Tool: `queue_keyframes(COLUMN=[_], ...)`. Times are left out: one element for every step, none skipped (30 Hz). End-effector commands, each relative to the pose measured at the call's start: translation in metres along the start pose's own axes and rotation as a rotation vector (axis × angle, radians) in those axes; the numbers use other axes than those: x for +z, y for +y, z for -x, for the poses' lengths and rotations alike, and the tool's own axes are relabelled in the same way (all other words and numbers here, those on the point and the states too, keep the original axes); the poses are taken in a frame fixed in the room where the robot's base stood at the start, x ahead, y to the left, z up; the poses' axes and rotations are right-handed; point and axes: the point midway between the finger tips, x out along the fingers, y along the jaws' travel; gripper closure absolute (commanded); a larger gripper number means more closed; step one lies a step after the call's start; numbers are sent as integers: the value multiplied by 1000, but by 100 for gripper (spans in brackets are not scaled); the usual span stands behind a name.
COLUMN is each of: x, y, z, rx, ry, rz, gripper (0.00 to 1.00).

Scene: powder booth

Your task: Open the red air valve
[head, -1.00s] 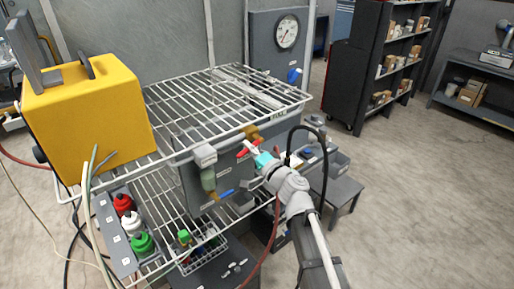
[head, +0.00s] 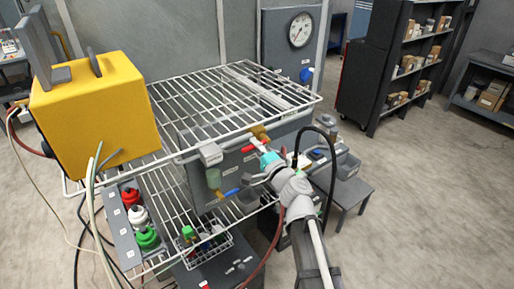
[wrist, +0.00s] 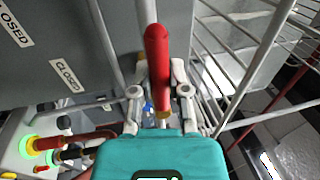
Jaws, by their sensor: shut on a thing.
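The red valve handle (head: 249,148) is a short lever in front of the grey panel below the wire rack's top shelf. In the wrist view the red handle (wrist: 157,55) stands lengthwise between my fingers, its rounded end pointing up the picture. My gripper (head: 258,150) reaches it from the lower right. In the wrist view my gripper (wrist: 160,82) is shut on the red handle, one finger on each side. The valve body behind the handle is mostly hidden.
A blue-handled valve (head: 231,193) hangs lower left of the red one. The white wire rack (head: 215,100) is close around my gripper. A yellow box (head: 95,105) stands on it at left. CLOSED labels (wrist: 64,73) are on the panel. Open floor (head: 420,200) lies right.

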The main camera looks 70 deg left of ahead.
Motion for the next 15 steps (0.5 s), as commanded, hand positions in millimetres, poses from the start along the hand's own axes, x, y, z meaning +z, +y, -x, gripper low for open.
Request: queue_keyframes(x=[2,2,4,4,5,5,6,6,6,6,7,7,7,7,7], y=[0,0,0,0,0,0,0,0,0,0,0,0,0,0,0], z=[0,-1,-1,-2,-2,-3,-3,-3,-4,-4,-4,-4,-4,-4,-4], rx=[0,0,0,0,-1,-1,-1,-1,-1,-1,-1,-1,-1,-1,-1], ry=[-1,-2,-4,-5,-6,-7,-8,-9,-10,-11,-11,-11,-11,-11,-11], rz=[-3,-3,-4,-4,-4,-4,-4,-4,-4,-4,-3,-3,-3,-3,-3], gripper=[100,100,100,100,100,100,100,75,68,62,56,49,43,43,43])
